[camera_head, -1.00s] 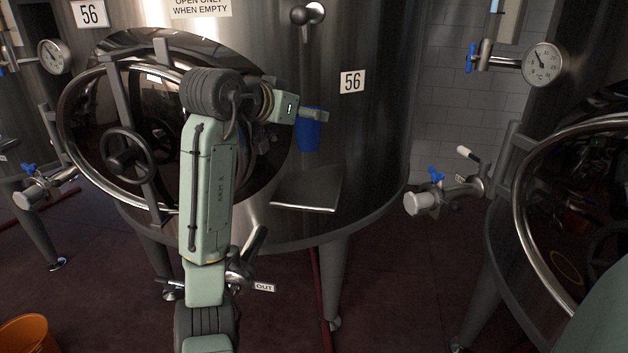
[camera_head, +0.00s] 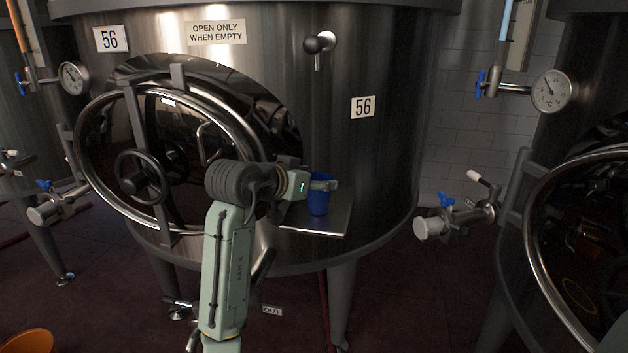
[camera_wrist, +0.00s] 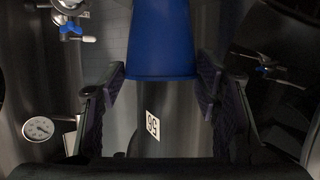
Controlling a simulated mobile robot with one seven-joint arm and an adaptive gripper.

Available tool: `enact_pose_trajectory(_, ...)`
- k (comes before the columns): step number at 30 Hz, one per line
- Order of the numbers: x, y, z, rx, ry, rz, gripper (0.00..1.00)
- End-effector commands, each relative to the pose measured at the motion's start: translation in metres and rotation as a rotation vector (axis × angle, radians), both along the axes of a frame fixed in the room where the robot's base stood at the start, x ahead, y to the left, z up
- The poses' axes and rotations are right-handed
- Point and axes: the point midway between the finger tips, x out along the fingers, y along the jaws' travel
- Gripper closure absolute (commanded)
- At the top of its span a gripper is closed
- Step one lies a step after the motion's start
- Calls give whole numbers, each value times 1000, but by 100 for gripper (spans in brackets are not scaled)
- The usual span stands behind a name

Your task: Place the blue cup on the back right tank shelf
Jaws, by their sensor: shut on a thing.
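The blue cup (camera_head: 319,202) is upright at the steel shelf (camera_head: 332,226) on the front of the large tank. My gripper (camera_head: 322,182) is shut on the cup near its top and reaches in from the left. The cup's base appears over the shelf, at or very near its surface; I cannot tell whether it touches. In the wrist view the cup (camera_wrist: 162,40) fills the top middle, between the two dark finger pads. Part of the shelf's left side is hidden behind my arm and the cup.
The tank (camera_head: 385,160) carries a "56" label (camera_head: 362,107) and a small tap (camera_head: 318,44) above the shelf. A round hatch with a handwheel (camera_head: 140,178) is left of my arm. A valve (camera_head: 455,215) juts out at right. The shelf's right part is bare.

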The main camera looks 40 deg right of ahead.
Motion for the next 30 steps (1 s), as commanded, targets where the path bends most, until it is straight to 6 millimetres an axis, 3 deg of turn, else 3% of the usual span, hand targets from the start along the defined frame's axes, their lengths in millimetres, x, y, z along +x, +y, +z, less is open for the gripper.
enact_pose_trajectory(3,0,0,-4,1,1,0,54)
enact_pose_trajectory(4,0,0,-3,0,0,0,42)
enact_pose_trajectory(12,0,0,-3,1,0,0,24)
enact_pose_trajectory(23,0,0,2,0,0,0,23)
enact_pose_trajectory(30,-10,33,14,-1,-3,2,23)
